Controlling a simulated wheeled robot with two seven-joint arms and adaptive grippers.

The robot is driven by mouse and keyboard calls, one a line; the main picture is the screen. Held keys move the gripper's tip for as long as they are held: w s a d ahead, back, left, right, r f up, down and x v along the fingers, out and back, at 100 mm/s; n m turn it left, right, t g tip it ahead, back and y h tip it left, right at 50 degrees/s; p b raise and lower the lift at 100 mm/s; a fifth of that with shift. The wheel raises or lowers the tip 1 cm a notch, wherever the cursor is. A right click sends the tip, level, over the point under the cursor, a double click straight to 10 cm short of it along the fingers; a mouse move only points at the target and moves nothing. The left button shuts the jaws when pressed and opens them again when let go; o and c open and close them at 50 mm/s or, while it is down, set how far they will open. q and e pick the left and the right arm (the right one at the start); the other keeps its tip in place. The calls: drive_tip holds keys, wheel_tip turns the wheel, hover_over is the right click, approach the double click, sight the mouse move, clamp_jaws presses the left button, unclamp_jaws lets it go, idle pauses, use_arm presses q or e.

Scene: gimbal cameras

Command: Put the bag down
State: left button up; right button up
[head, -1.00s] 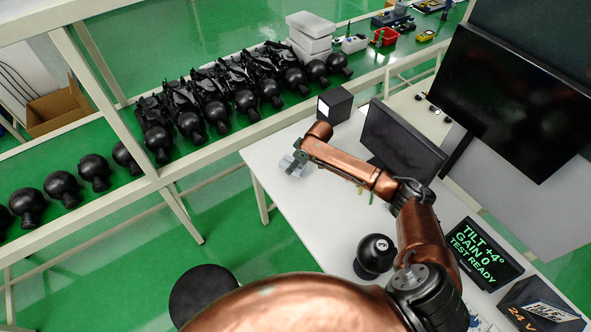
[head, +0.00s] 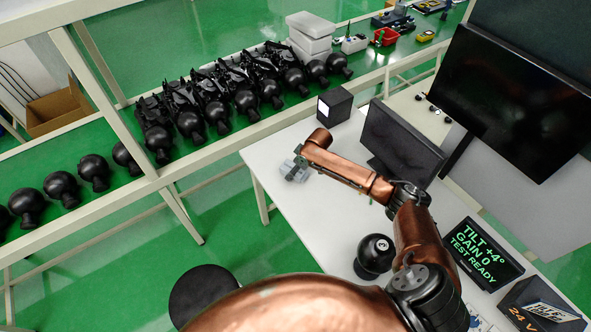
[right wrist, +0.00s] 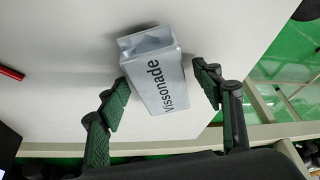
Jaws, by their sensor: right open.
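The bag (right wrist: 160,82) is a silver-grey pouch with dark lettering, in the middle of the right wrist view. It rests on the white tabletop, as far as I can see. In the head view it is a small pale shape (head: 287,166) near the table's left edge. My right gripper (right wrist: 163,88) is open, with one green-padded finger on each side of the bag. The left finger is close to the bag's side, and I cannot tell if it touches. In the head view the right gripper (head: 298,167) partly hides the bag. My left gripper is out of view.
The white table (head: 300,222) also holds a black box (head: 335,106), a monitor (head: 402,143), a black ball-topped device (head: 375,256) and a display (head: 482,254). A shelf with several black gimbal cameras (head: 215,115) runs behind. The table's left edge is close to the bag.

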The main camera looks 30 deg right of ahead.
drive_tip(key=p+v, duration=0.1)
drive_tip(key=v, duration=1.1)
drive_tip(key=shift+r, duration=0.15)
drive_tip(key=shift+c, duration=0.3)
